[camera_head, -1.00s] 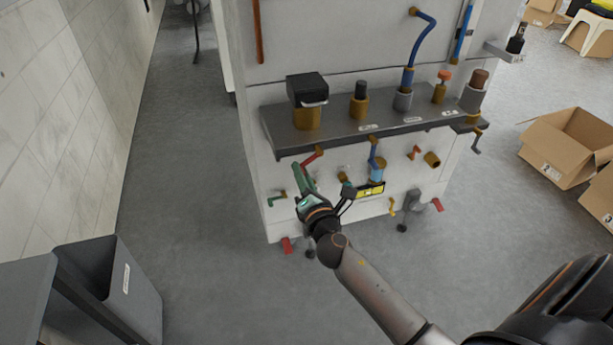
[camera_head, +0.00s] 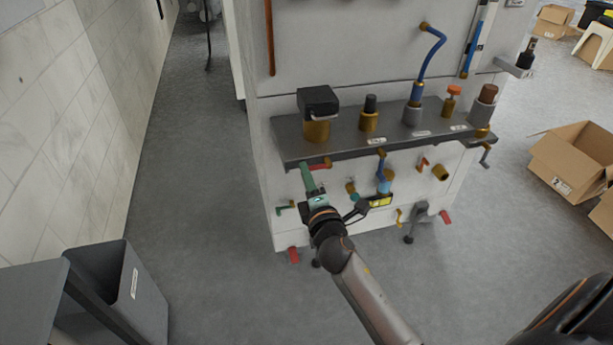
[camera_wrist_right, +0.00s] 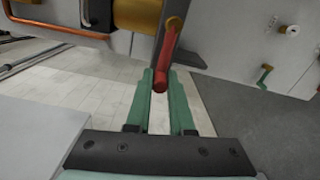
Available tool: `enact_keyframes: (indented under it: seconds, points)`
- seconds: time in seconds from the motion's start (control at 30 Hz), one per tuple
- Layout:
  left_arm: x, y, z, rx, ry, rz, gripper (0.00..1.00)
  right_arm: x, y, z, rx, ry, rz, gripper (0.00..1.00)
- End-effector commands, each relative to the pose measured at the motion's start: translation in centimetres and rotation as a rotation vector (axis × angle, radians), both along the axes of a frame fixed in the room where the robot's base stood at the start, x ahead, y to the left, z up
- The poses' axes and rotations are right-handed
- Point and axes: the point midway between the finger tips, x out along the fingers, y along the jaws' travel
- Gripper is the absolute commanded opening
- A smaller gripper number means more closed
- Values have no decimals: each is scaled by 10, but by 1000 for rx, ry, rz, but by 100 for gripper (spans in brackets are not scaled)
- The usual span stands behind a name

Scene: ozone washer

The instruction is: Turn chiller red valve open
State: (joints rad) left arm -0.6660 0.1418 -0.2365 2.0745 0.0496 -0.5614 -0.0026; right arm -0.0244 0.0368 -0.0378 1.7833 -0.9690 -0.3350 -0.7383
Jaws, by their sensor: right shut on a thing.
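The red valve (camera_head: 320,163) is on the front of the white chiller, just under its dark shelf. Its red handle lies nearly level in the head view, with the free end to the left. My right gripper (camera_head: 306,172) has its green fingers at that free end. In the right wrist view the red handle (camera_wrist_right: 167,48) comes down from a brass fitting, and its tip is between the fingertips of my right gripper (camera_wrist_right: 162,77), which is shut on it. My left gripper is out of view.
The shelf (camera_head: 350,143) with brass and grey fittings overhangs the valve. A blue valve (camera_head: 381,165) and a green valve (camera_head: 285,208) are close by. A grey bin (camera_head: 135,300) stands at lower left. Open cardboard boxes (camera_head: 570,165) are at right. The floor left of the chiller is clear.

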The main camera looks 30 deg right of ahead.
Motion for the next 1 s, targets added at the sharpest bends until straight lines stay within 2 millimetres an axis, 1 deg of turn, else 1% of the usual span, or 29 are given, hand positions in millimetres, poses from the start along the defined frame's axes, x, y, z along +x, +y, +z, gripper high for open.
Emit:
enact_keyframes:
  seconds: [0.37,0.4,0.67,1.0]
  points:
    - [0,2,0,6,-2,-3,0,0,0,2,6,-5,0,0]
    - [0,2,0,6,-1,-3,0,0,0,2,6,-5,0,22]
    - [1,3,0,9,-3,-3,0,0,0,1,4,-3,0,51]
    - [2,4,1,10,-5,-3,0,0,0,1,5,-2,0,51]
